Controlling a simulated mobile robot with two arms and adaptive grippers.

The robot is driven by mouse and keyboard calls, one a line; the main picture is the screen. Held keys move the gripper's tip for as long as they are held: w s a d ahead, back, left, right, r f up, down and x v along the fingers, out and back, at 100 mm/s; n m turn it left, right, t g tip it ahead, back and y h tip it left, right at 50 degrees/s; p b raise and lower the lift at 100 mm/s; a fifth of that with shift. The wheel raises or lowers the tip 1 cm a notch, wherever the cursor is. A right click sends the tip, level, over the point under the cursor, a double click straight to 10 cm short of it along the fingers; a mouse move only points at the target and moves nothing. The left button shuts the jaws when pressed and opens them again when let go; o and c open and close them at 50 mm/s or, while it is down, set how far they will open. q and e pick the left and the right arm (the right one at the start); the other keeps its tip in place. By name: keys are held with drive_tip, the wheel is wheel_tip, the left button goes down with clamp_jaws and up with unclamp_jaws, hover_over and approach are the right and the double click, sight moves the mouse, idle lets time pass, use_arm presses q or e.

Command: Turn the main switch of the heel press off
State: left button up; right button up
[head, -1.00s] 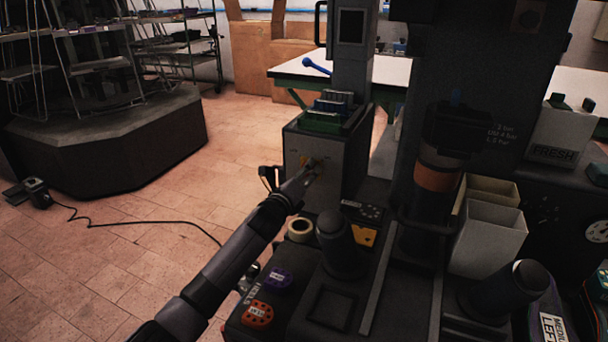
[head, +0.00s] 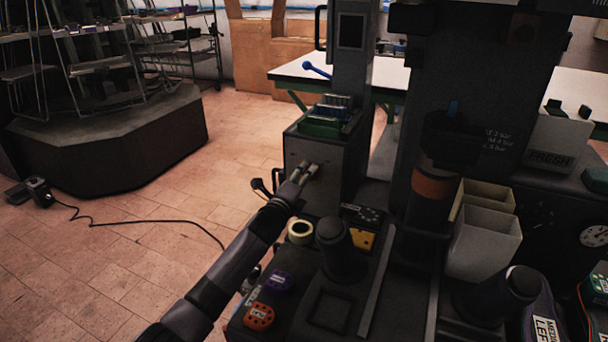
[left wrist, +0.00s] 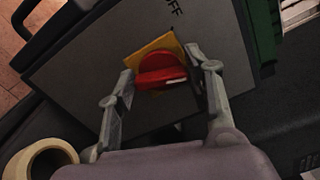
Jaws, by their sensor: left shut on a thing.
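The main switch (left wrist: 162,72) is a red rotary handle on a yellow plate (left wrist: 152,48), mounted on a grey panel in the left wrist view. Its handle lies roughly crosswise between the fingers. The word OFF (left wrist: 174,8) shows on the panel beyond the plate. My left gripper (left wrist: 160,64) is shut on the handle, with one finger on each side. In the head view, my left gripper (head: 307,170) is at the front face of the grey control box (head: 330,185) and hides the switch. My right gripper is not in view.
A cream tape roll (head: 300,231) lies below the box, near my left wrist. A dark post (head: 340,250) and the press column (head: 432,190) stand to the right. Pale bins (head: 485,240) stand farther right. Open tiled floor (head: 150,235) lies left of my arm.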

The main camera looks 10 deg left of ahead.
use_arm(q)
drive_tip(key=shift+f+n+p, duration=0.15)
drive_tip(key=shift+n+p, duration=0.8)
drive_tip(key=shift+n, duration=2.25)
drive_tip(key=shift+f+n+p, duration=0.15)
drive_tip(key=shift+n+p, duration=0.75)
drive_tip(key=shift+n, duration=2.3)
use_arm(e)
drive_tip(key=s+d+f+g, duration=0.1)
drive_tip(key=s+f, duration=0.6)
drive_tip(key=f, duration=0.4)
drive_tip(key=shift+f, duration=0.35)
use_arm(q)
drive_tip(key=o, duration=1.1)
drive_tip(key=shift+o, duration=0.2)
drive_tip(key=s+a, duration=0.2)
drive_tip(key=s, duration=1)
drive_tip(key=shift+w+a, duration=0.1)
